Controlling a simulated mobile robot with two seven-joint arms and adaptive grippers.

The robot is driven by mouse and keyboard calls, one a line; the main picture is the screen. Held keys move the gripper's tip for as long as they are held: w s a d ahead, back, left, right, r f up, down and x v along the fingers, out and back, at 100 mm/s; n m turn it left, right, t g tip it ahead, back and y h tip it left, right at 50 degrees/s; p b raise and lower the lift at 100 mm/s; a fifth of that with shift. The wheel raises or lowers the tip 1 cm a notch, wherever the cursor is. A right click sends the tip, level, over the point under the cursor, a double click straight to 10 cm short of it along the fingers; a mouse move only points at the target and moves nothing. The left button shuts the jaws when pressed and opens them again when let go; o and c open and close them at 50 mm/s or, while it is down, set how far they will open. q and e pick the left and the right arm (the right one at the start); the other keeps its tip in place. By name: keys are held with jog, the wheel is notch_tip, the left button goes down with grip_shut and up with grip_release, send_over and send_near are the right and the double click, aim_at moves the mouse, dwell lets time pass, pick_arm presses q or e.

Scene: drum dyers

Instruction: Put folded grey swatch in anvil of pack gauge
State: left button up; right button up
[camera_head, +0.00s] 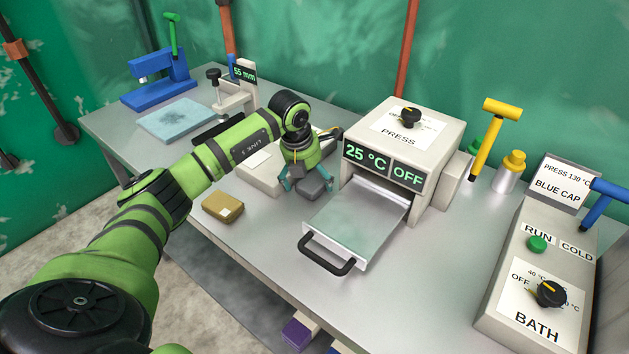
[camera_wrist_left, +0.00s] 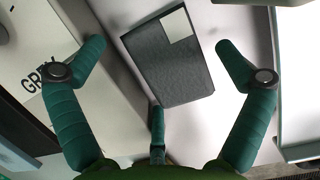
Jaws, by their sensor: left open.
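The folded grey swatch (camera_head: 312,189) lies on the steel bench between a pale box and the press tray, partly hidden by my gripper. In the left wrist view it is a dark grey rectangle (camera_wrist_left: 165,75) with a white label patch. My left gripper (camera_head: 305,182) is over it with its teal fingers spread. In the wrist view the open fingers (camera_wrist_left: 160,80) stand either side of the swatch, and nothing is held. The pack gauge (camera_head: 234,105), a pale frame with a black knob and a 55 mm display, stands at the back left. My right gripper is out of view.
The press (camera_head: 404,140) reads 25 °C, OFF; its tray (camera_head: 355,222) is out, right of the swatch. The pale box (camera_head: 262,173) is close on the left. A tan swatch (camera_head: 222,208) lies near the front edge. A light blue pad (camera_head: 176,119) lies before a blue device (camera_head: 158,80).

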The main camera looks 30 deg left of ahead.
pick_arm(q)
jog(key=c, duration=1)
jog(key=shift+c, duration=0.7)
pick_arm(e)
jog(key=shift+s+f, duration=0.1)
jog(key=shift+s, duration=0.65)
